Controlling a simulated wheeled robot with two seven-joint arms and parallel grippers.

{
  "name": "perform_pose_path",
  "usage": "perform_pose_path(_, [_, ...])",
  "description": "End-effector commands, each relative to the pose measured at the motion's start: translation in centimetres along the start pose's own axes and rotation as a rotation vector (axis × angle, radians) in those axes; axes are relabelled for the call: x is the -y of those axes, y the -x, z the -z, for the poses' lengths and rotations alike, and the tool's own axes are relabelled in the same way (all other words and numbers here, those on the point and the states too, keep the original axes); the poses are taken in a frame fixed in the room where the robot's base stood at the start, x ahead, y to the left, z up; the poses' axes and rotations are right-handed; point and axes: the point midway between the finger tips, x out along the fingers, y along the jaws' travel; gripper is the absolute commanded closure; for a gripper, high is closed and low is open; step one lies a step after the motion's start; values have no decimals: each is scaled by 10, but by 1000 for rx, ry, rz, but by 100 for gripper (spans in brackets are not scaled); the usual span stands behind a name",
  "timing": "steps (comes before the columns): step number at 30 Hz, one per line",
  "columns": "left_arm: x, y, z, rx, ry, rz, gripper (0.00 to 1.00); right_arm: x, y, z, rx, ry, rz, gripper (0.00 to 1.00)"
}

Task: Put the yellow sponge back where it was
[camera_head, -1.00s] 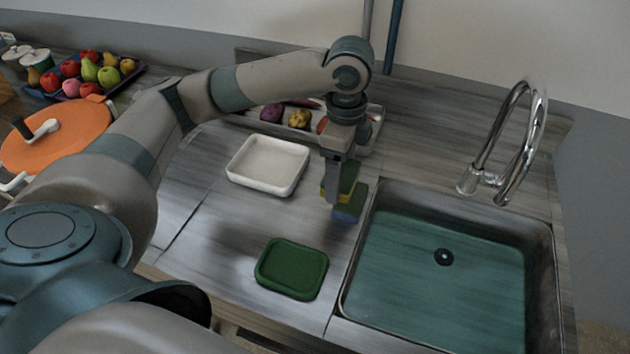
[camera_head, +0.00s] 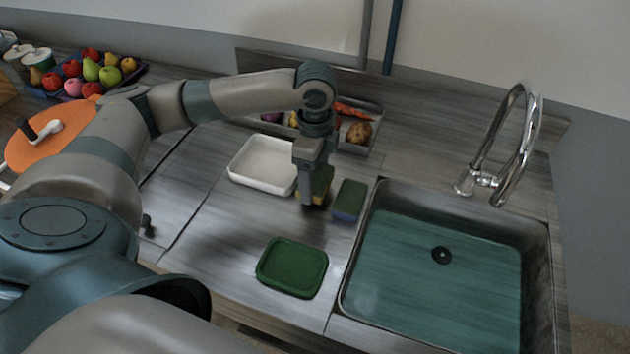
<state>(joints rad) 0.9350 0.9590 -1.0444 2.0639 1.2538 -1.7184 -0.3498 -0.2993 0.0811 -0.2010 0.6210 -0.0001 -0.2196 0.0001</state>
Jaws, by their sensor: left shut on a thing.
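The yellow sponge (camera_head: 326,186), with a dark green top side, is in my left gripper (camera_head: 312,192). The gripper points down and is shut on it, low over the counter between the white tray and a blue sponge. The gripper hides part of the yellow sponge, and I cannot tell whether the sponge touches the counter. The blue sponge (camera_head: 349,201), with a green top, lies on the counter to the right, by the sink's left edge. My right gripper is not in view.
A white tray (camera_head: 240,183) stands left of the gripper and a green lid-like tray (camera_head: 292,268) in front. The sink (camera_head: 377,210) with its faucet (camera_head: 510,160) is on the right. A long tray (camera_head: 372,140) of vegetables lies behind. Bare counter lies between the trays.

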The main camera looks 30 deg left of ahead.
Motion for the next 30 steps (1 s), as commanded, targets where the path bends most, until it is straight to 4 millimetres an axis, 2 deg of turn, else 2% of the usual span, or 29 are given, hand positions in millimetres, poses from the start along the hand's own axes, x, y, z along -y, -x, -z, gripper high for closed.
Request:
perform_pose_path(6, [-1, -22, 0, 1, 1, -2, 48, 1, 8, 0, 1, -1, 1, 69])
perform_pose_path(19, [0, -27, 0, 0, 0, -1, 48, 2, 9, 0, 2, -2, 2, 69])
perform_pose_path(20, [0, -27, 0, 0, 0, 0, 20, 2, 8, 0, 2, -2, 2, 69])
perform_pose_path(21, [0, -27, 0, 0, 0, 0, 10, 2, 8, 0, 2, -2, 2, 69])
perform_pose_path(30, [0, -26, 0, 0, 0, 0, 8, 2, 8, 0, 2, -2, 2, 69])
